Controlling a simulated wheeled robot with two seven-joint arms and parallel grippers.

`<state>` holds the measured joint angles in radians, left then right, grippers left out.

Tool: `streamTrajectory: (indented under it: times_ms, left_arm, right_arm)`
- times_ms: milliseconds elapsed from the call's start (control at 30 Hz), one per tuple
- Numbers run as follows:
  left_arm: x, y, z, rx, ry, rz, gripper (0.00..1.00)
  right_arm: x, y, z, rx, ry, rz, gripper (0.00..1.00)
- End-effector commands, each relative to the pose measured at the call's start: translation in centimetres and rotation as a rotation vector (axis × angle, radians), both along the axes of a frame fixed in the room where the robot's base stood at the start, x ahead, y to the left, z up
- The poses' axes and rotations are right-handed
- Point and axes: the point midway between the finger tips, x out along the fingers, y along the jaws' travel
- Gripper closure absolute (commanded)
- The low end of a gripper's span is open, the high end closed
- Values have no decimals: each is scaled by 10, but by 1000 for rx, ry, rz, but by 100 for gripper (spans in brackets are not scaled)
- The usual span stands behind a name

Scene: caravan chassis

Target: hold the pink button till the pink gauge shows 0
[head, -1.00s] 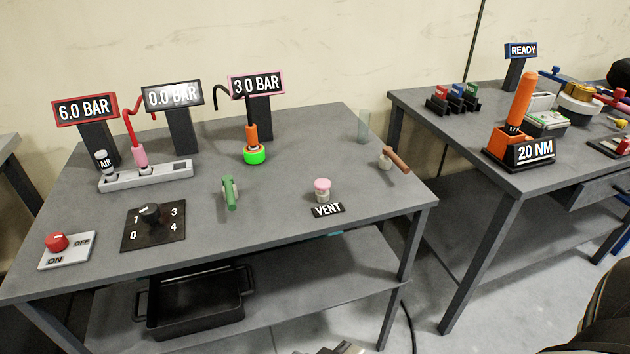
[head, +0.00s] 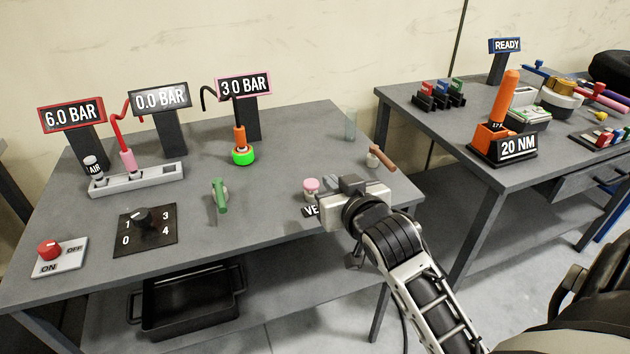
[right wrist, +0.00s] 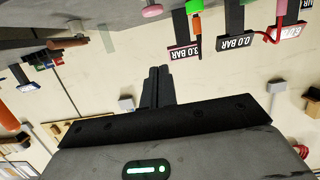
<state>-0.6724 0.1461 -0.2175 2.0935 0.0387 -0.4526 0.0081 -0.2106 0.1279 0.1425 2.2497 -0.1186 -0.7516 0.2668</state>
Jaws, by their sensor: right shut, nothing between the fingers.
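The pink button (head: 311,186) is a small pink cap on a pale base near the front right of the left table, above the partly covered VENT label (head: 310,211). The pink-framed gauge (head: 243,86) stands at the back and reads 3.0 BAR; it also shows upside down in the right wrist view (right wrist: 185,52). My right gripper (head: 347,183) is just right of the button in the head view. Its fingers (right wrist: 157,72) are shut with nothing between them. Contact with the button is not visible. My left gripper is out of view.
A red-framed gauge (head: 71,114) reads 6.0 BAR and a grey one (head: 160,98) reads 0.0 BAR. A green lever (head: 220,196), a dial plate (head: 145,230) and a red switch (head: 49,248) lie to the left.

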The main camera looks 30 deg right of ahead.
Motion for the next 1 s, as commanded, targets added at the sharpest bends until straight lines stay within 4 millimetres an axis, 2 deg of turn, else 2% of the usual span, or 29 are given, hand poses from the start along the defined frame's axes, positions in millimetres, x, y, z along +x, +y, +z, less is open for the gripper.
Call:
streamTrajectory:
  times_ms: [167,533,700,1000]
  left_arm:
    - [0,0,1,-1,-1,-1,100]
    - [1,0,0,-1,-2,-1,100]
    - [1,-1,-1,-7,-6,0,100]
    - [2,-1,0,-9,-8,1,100]
  right_arm:
    - [20,-4,-4,-1,-1,1,100]
    - [93,-22,-23,-1,0,1,100]
    - [93,-22,-51,0,3,2,100]
    - [92,-22,-64,0,0,2,100]
